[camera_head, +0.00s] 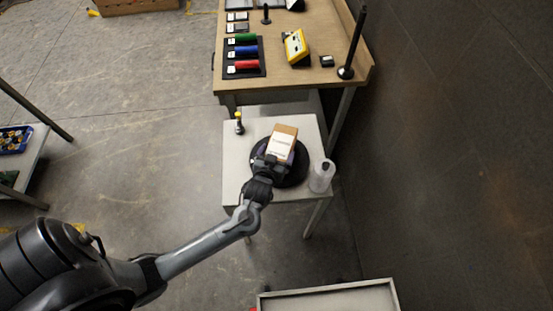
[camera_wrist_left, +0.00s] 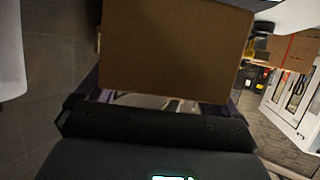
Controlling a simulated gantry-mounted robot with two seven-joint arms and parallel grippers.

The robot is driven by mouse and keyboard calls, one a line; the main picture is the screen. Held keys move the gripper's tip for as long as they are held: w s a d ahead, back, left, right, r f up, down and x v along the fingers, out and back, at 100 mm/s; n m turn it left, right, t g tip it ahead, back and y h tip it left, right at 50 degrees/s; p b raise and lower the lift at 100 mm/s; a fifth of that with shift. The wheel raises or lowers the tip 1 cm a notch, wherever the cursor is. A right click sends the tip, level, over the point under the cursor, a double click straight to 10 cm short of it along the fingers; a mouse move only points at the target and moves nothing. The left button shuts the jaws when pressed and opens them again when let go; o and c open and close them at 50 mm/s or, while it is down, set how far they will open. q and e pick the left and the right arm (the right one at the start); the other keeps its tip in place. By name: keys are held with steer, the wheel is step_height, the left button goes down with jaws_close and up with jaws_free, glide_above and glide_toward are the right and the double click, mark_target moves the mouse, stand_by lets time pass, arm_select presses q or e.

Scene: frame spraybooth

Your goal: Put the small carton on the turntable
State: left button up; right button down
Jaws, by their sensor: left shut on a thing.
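The small carton (camera_head: 282,142) is brown with a white label and shows over the black round turntable (camera_head: 298,174) on a small white table. My left gripper (camera_head: 268,164) is shut on the carton. In the left wrist view the carton's plain brown side (camera_wrist_left: 175,48) fills the upper middle, with my left gripper (camera_wrist_left: 160,108) across its lower edge. I cannot tell whether the carton touches the turntable or is held above it. The carton and gripper hide part of the turntable. My right gripper is not in view.
A translucent white bottle (camera_head: 321,176) stands at the right edge of the white table (camera_head: 237,150). A small yellow-topped item (camera_head: 239,122) is at its back left. A wooden workbench (camera_head: 285,82) with colored rolls stands behind. A grey wall is at right.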

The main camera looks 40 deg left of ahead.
arm_select(q)
steer(key=shift+f, duration=1.75)
steer(key=shift+f+b, duration=0.15)
steer(key=shift+b, duration=0.15)
steer(key=o, duration=1)
steer(key=shift+o, duration=0.2)
steer(key=shift+s, duration=0.1)
steer(key=s+d+r+m+g+h, duration=0.2)
steer(key=s+d+r+m+g, duration=0.1)
steer(key=s, duration=0.8)
steer(key=s+d+r+m+g+h+p, duration=0.1)
steer(key=s+d+r+m+g+h, duration=0.2)
steer(key=s, duration=0.9)
step_height(320, 180, up, 3)
steer(key=d+g, duration=0.2)
steer(key=shift+d+f+m+g, duration=0.15)
steer(key=shift+d+m+g, duration=0.15)
steer(key=shift+d+g, duration=0.1)
